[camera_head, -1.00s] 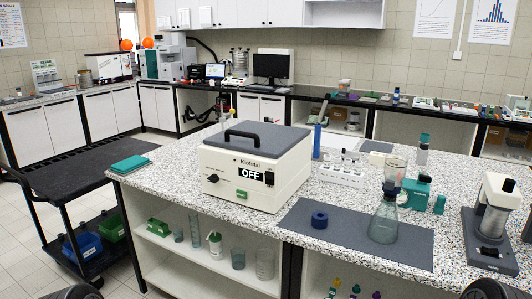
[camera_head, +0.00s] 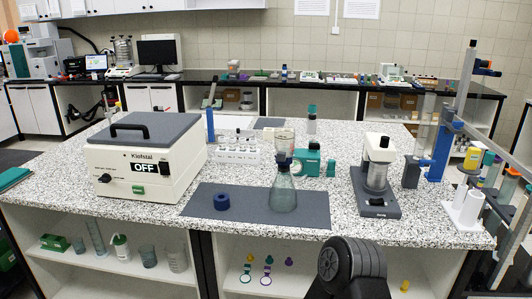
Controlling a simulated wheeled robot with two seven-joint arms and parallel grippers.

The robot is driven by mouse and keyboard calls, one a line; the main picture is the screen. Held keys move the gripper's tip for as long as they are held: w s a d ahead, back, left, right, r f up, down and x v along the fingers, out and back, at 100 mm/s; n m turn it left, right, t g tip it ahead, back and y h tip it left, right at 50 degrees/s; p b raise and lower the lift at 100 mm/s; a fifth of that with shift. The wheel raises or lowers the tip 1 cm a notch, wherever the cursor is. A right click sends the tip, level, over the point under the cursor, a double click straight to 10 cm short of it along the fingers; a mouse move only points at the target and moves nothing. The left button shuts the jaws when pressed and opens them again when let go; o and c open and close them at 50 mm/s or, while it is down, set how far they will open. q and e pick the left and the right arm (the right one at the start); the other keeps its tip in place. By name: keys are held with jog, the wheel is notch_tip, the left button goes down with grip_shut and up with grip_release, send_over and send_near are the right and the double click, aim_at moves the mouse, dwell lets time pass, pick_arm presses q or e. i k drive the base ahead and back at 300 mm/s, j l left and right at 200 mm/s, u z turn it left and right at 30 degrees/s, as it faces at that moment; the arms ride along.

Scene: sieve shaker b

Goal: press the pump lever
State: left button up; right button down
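A small teal pump-like unit (camera_head: 308,160) stands on the speckled bench, behind and to the right of the flask; I cannot make out a lever on it. A clear conical flask (camera_head: 283,193) with a blue collar and a clear funnel (camera_head: 284,143) on top stands on the dark grey mat (camera_head: 240,206). A black ribbed part of my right arm shows at the bottom, in front of the bench. Neither gripper's fingers are in view.
A cream Klofstal box (camera_head: 150,165) reading OFF stands at the left. A grey-based instrument (camera_head: 376,197) stands right of the mat. A blue stand (camera_head: 440,150), racks and white cylinders (camera_head: 465,208) crowd the right end. Shelves below hold glassware.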

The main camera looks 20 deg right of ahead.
aim_at(314, 145)
jog(key=i+j, duration=0.75)
jog(key=i+z, duration=0.1)
jog(key=z, duration=1.6)
